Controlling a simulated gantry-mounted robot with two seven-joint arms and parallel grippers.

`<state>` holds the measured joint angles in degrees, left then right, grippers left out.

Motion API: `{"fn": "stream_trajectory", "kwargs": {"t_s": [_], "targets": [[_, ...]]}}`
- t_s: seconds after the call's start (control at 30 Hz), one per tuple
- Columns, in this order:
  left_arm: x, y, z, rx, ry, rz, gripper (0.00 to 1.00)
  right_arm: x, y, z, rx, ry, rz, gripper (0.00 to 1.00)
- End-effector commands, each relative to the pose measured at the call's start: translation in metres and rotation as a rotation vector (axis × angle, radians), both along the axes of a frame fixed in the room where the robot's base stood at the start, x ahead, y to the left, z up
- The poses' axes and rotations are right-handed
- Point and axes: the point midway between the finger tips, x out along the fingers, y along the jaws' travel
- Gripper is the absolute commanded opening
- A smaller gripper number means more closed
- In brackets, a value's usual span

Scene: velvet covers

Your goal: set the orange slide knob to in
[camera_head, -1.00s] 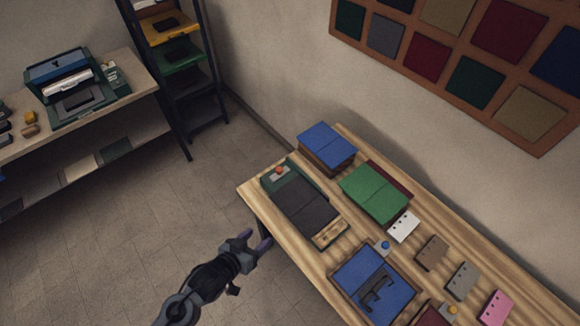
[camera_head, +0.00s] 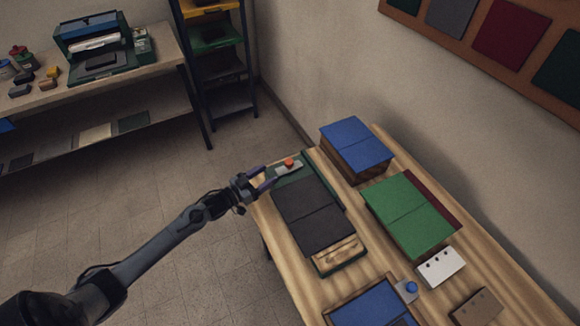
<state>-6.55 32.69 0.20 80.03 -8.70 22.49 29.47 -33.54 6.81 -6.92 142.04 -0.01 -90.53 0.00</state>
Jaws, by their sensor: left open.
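The orange slide knob (camera_head: 289,162) sits on a small light plate (camera_head: 288,170) at the far left end of a green tray (camera_head: 347,257) holding dark covers. My left gripper (camera_head: 262,178) is open at the table's left end, with its fingers pointing toward the knob. The fingertips are close to the plate's left side; whether they touch it I cannot tell. Nothing shows between the fingers. My right gripper is not in view.
Dark grey covers (camera_head: 310,215) lie in the tray. Blue covers (camera_head: 355,143) and green covers (camera_head: 408,212) are stacked to the right. A blue knob (camera_head: 411,287) stands nearer the front. The floor left of the wooden table is clear.

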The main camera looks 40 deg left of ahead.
Motion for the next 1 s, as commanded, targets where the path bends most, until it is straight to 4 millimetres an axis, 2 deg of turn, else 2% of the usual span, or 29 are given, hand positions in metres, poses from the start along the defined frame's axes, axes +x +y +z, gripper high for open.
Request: {"fn": "stream_trajectory", "kwargs": {"t_s": [0.6, 0.8, 1.0], "targets": [[0.084, -0.021, 0.000, -0.001, -0.002, 0.001, 0.60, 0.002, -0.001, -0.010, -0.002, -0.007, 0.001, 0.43], [0.098, -0.025, 0.000, -0.001, -0.001, -0.001, 0.60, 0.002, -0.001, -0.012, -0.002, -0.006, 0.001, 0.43], [0.101, -0.025, 0.000, -0.001, 0.000, 0.000, 0.60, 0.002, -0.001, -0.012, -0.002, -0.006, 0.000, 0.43]]}}
